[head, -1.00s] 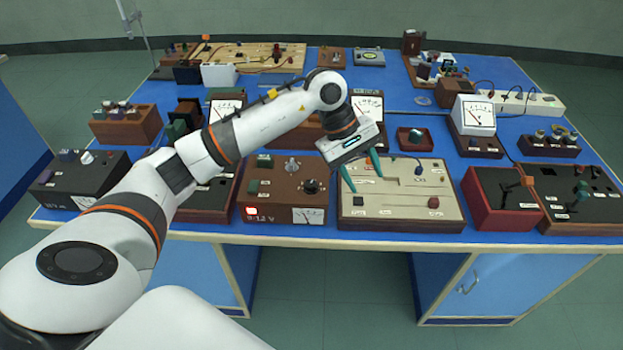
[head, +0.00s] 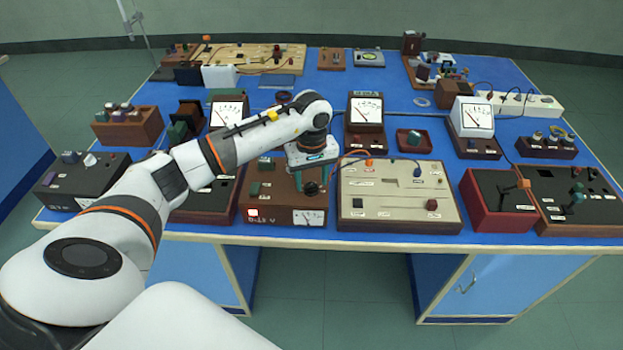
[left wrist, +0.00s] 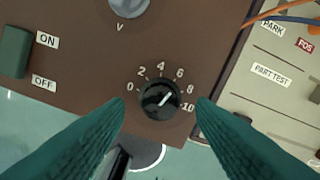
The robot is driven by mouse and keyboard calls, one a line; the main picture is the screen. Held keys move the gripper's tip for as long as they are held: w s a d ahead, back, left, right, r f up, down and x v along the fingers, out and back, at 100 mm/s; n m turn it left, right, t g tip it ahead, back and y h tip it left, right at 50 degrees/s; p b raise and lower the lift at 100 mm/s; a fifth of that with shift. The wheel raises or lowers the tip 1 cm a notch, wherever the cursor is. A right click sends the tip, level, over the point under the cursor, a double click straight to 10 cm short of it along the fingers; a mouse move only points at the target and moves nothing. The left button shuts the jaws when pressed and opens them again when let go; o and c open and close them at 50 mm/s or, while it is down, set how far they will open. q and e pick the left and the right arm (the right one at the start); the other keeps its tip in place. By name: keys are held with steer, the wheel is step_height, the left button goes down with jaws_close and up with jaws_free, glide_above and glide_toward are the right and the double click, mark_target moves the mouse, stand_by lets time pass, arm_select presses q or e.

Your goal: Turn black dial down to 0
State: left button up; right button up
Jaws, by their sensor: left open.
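The black dial (head: 311,187) is on the front right of a brown power box (head: 275,200). In the left wrist view the dial (left wrist: 160,100) sits in a ring of white numbers from 0 to 10. Its white pointer line aims up and right, between 6 and 8. My left gripper (head: 311,177) is above the dial, its teal fingers pointing down. In the left wrist view its open fingers (left wrist: 160,108) stand on either side of the dial, with visible gaps; I cannot tell their height above the panel. My right gripper is out of view.
A grey knob (left wrist: 128,4) marked V and a green ON/OFF switch (left wrist: 15,50) share the panel. A meter (head: 308,217) is at its front edge. A beige board (head: 400,200) stands close on the right, with an orange wire (head: 355,153) at its back.

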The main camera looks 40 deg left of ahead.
arm_select(q)
steer(key=shift+f, duration=0.75)
steer(key=c, duration=1)
steer(key=shift+o, duration=0.2)
